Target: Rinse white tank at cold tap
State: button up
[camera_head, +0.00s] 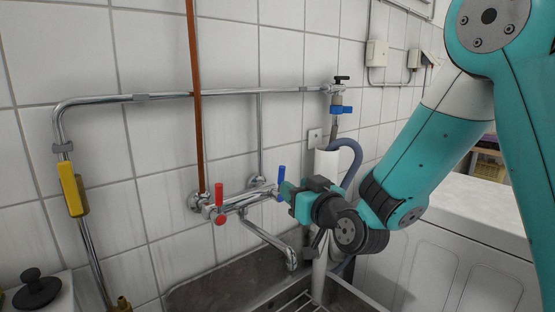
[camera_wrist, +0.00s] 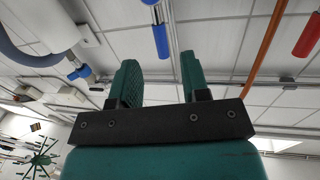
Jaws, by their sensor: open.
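The wall tap (camera_head: 240,200) is chrome, with a red handle (camera_head: 219,203) on the left and a blue handle (camera_head: 281,180) on the right. Its spout (camera_head: 270,240) hangs over a grey sink (camera_head: 215,288). My gripper (camera_head: 287,190) is open, with its fingertips close beside the blue handle; contact cannot be told. In the wrist view, the blue handle (camera_wrist: 161,41) appears just beyond the gap between the two green fingers of my gripper (camera_wrist: 160,65). The red handle (camera_wrist: 307,36) shows at the upper right there. I cannot make out a white tank in either view.
A copper pipe (camera_head: 195,90) and a chrome pipe (camera_head: 130,97) run along the tiled wall. A yellow-handled valve (camera_head: 72,188) is at left. A white standpipe (camera_head: 323,180) and grey hose (camera_head: 352,150) stand behind my gripper. A white appliance (camera_head: 440,255) is at right.

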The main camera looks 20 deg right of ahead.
aim_at(279, 182)
jog(key=w+p, duration=0.1)
jog(key=w, duration=0.2)
jog(key=w+a+p, duration=0.1)
jog(key=w, duration=0.2)
jog(key=w+p, duration=0.1)
jog(key=w, duration=0.1)
jog(key=shift+w+a, duration=0.4)
